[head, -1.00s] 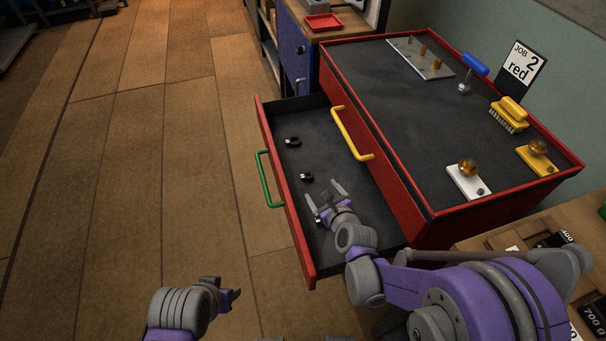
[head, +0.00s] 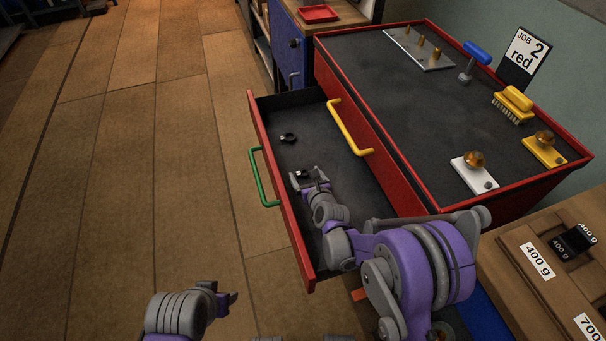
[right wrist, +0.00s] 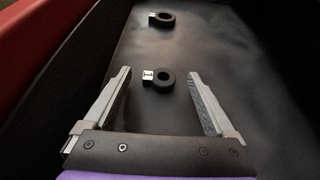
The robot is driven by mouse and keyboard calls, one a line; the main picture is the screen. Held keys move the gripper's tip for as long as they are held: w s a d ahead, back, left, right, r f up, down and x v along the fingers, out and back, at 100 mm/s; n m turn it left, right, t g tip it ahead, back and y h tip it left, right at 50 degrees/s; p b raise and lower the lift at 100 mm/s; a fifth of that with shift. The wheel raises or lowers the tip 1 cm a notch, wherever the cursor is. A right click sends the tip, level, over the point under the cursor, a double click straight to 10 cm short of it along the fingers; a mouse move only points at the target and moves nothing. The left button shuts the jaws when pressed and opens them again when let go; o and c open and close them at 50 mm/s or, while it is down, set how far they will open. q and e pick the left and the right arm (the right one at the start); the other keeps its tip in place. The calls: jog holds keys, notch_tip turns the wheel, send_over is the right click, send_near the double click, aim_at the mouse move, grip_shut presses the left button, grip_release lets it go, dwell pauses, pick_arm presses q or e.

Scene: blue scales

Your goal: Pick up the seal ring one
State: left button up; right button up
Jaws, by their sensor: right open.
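Two small black seal rings with pale tags lie flat on the open drawer's dark floor (head: 337,180). The farther ring (head: 287,138) also shows at the top of the right wrist view (right wrist: 165,19). The nearer ring (head: 302,174) shows in the right wrist view (right wrist: 164,79) with a tag mark resembling a 1, too small to be sure. My right gripper (head: 307,179) is open and empty inside the drawer; the nearer ring lies ahead, in line with the gap between its fingers (right wrist: 158,92). My left gripper (head: 227,299) is outside the drawer, its jaws unclear.
The red drawer front (head: 280,190) has a green handle (head: 262,178). A yellow handle (head: 350,128) is on the cabinet behind. The cabinet top holds a brush (head: 513,105), knobs and a "JOB 2 red" sign (head: 525,55). A weight box (head: 520,240) stands at right.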

jog(key=shift+x, duration=0.8)
jog(key=c, duration=1.4)
